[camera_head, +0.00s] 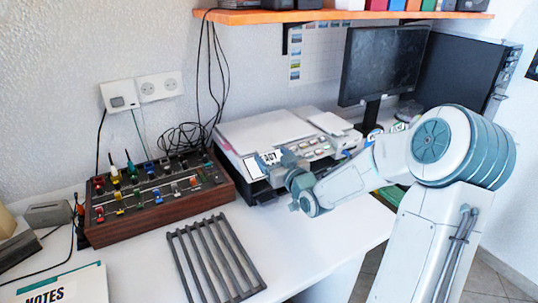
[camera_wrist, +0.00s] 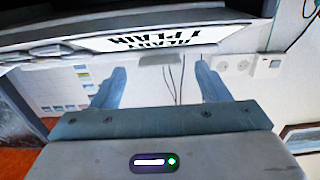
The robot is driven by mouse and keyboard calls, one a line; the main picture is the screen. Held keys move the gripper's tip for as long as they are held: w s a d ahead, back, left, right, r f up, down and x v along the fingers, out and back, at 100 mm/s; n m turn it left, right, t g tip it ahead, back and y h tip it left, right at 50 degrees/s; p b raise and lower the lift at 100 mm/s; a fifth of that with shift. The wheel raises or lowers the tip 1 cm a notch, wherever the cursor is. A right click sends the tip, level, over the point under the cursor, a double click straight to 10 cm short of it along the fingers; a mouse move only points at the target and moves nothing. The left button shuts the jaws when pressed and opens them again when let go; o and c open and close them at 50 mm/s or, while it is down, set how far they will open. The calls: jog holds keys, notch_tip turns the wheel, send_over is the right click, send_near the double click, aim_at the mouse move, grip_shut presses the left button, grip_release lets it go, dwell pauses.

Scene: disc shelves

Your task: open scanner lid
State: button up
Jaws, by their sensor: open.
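The scanner (camera_head: 265,131) is a white and grey machine on the desk against the wall. The scanner's front edge, with an upside-down printed label (camera_wrist: 135,38), crosses the top of that view, just beyond the fingertips.
A wooden mixer box (camera_head: 158,195) with coloured knobs stands left of the scanner. A grey slatted rack (camera_head: 215,258) lies in front. A monitor (camera_head: 384,64) stands at the right, and an orange shelf (camera_head: 250,17) hangs above. Bare white desk lies in front of the scanner.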

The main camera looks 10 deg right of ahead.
jog(key=shift+x, duration=1.4)
